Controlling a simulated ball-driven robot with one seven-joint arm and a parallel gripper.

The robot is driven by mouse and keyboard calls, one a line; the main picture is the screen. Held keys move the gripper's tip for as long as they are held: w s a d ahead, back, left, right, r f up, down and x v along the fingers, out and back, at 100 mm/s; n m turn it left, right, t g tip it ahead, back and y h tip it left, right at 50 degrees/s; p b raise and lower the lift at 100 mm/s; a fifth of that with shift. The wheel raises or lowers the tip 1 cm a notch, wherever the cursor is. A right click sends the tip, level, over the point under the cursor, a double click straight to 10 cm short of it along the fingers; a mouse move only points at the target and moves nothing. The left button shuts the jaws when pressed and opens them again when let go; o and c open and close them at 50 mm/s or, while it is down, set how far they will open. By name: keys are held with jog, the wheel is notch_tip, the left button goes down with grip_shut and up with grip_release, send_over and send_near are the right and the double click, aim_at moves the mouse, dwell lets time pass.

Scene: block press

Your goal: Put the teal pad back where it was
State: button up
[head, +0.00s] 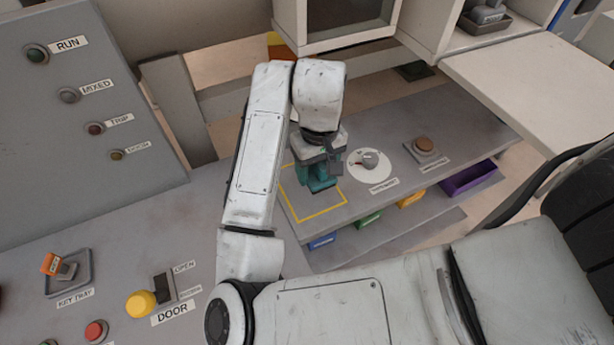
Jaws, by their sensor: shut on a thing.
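The teal pad (317,181) is under my gripper (319,163), which is shut on it. The pad is over or on the yellow outlined square (318,213) on the grey bench shelf. I cannot tell whether the pad touches the surface.
Blue, green, yellow and purple bins (468,178) sit below the shelf. A cabinet (345,22) hangs close behind my wrist. A control panel (80,110) stands at left.

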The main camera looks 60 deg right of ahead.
jog(key=w+f, duration=0.1)
jog(key=f, duration=0.1)
jog(key=w+d+f, duration=0.1)
jog(key=w+f, duration=0.1)
jog(key=shift+d+f+p, duration=0.15)
jog(key=shift+d+p, duration=0.05)
jog(key=shift+p, duration=0.15)
jog(key=shift+f+p, duration=0.3)
jog(key=shift+f, duration=1.2)
jog(key=shift+f, duration=0.1)
jog(key=o, duration=1)
notch_tip(320, 180, up, 12)
jog(key=shift+r, duration=0.15)
